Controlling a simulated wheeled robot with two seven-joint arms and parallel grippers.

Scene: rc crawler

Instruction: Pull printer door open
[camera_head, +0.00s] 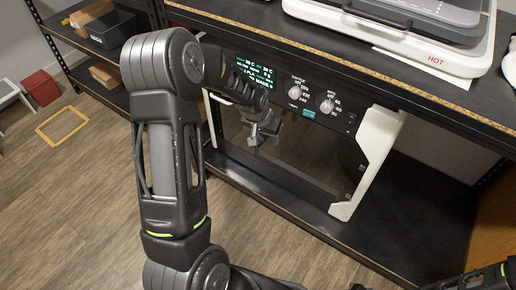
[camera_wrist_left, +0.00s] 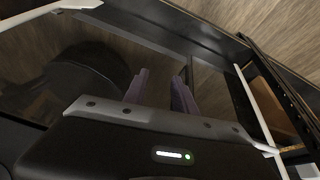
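The printer stands on the shelf unit, with a dark control panel (camera_head: 345,115) on top of its front. Below the panel is a dark, see-through front (camera_head: 310,165), between white side pieces; the right one (camera_head: 375,150) shows best. I cannot tell whether the door stands ajar. My left gripper (camera_head: 262,135) is in front of the printer, just below the lit display, and hides part of the front. In the left wrist view its two fingers (camera_wrist_left: 160,82) are apart, with nothing visibly held between them. I cannot tell whether they touch the door. My right gripper is not in view.
A white machine marked HOT (camera_head: 435,58) stands on the upper shelf (camera_head: 270,22). A lower dark shelf (camera_head: 405,225) runs under the printer. Bins (camera_head: 105,28) stand at the far left. Wood floor (camera_head: 80,200) is open at left. Part of my right arm (camera_head: 490,278) shows at bottom right.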

